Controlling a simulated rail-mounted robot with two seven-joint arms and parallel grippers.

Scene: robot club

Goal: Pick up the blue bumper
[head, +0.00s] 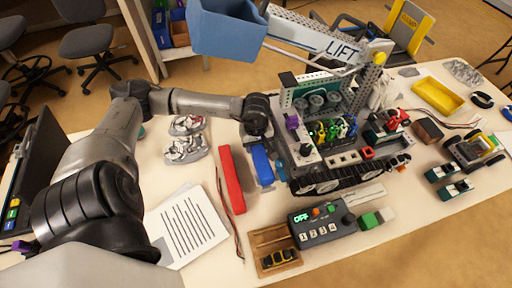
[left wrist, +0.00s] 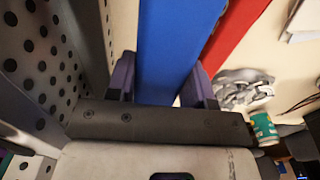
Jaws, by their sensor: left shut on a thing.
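The blue bumper (head: 262,165) is a long blue bar on the table, just right of a similar red bar (head: 231,180). My left gripper (head: 260,140) reaches over its far end, beside the tracked robot. In the left wrist view, the blue bumper (left wrist: 172,45) runs between the two fingers of my left gripper (left wrist: 162,88), which is shut on it. The red bar (left wrist: 232,35) lies right beside it there. The far end of the blue bumper is hidden by the gripper in the head view. My right gripper is not in view.
The tracked robot (head: 325,182) with a lift arm stands close on the right. Its blue bin (head: 228,30) hangs at the top. A control box (head: 322,222) and a wooden box (head: 275,250) lie in front. Papers (head: 186,226) and silver crumpled pieces (head: 186,148) are to the left.

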